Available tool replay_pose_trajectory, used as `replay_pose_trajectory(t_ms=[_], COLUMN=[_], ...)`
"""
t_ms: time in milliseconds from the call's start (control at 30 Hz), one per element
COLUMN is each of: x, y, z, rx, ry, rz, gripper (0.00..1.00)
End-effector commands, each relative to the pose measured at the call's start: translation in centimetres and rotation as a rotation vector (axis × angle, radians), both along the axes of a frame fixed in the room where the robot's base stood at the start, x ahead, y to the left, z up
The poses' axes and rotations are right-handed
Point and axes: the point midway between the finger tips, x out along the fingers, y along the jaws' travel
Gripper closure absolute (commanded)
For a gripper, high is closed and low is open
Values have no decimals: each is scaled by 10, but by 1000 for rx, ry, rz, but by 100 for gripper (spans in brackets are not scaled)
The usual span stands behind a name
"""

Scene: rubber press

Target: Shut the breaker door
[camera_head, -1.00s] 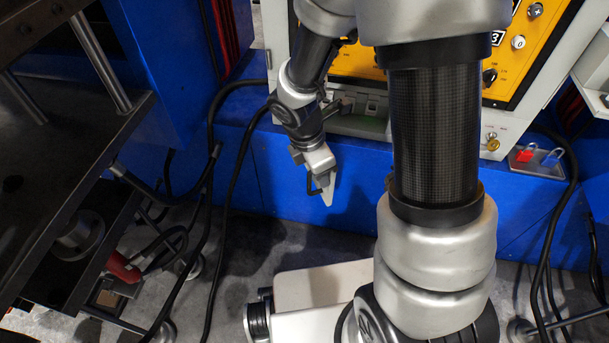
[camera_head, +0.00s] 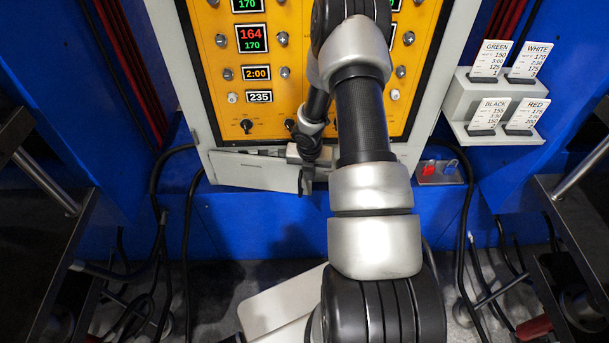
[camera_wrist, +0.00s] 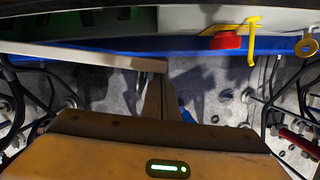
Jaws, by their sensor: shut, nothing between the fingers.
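The grey breaker door (camera_head: 255,171) is at the foot of the control panel, left of the middle in the head view. It stands partly open, its right end swung out from the panel. In the wrist view its pale top edge (camera_wrist: 90,55) runs in from the left, with the green inside of the breaker box (camera_wrist: 95,18) beyond it. My gripper (camera_head: 307,182) is shut and empty at the door's right end. In the wrist view my finger (camera_wrist: 156,98) is close to that end; I cannot tell if they touch. My arm hides part of the box.
The orange control panel (camera_head: 220,70) rises above the door. A red padlock (camera_head: 429,170) lies on a small tray to the right. A card rack (camera_head: 470,105) stands farther right. A red part (camera_wrist: 226,40) and a yellow hook (camera_wrist: 252,38) show in the wrist view. Black cables hang on both sides.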

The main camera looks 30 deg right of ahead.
Motion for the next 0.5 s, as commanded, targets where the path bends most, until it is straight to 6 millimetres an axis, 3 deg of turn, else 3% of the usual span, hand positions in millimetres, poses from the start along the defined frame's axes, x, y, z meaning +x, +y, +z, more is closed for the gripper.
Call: replay_pose_trajectory(t_ms=[200,500], x=[15,20], y=[-11,-14], z=[2,-1], rx=[1,-1], ry=[1,1], rz=[53,71], gripper=[100,100])
